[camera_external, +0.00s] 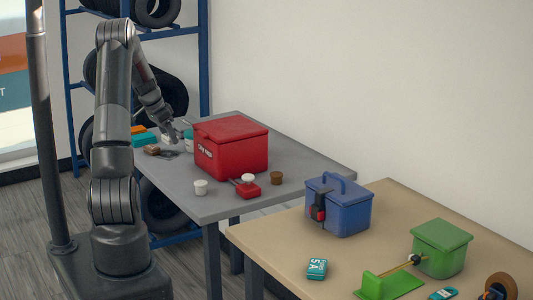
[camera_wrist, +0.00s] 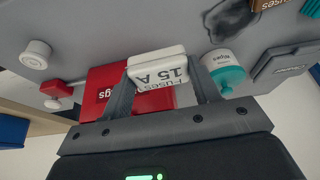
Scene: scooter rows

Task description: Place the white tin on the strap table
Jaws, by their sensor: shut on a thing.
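My gripper (camera_external: 174,137) is over the grey table, at the left of the red box in the outside view. In the wrist view my gripper (camera_wrist: 160,82) is shut on the white tin (camera_wrist: 157,62), which is marked "Fuses 15 A". The tin sits between the two fingertips. In the outside view it is too small and too close to the fingers to make out clearly. A tan table (camera_external: 283,228) stands at the front right; a blue box (camera_external: 338,207) with a black and red strap buckle is on it. No label shows which is the strap table.
A red box (camera_external: 231,148) fills the grey table's (camera_external: 226,208) middle, with small jars and a red item around it. A teal tin (camera_external: 316,268), a green box (camera_external: 441,247) and a green holder (camera_external: 388,283) stand on the tan table. Its front left has bare room.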

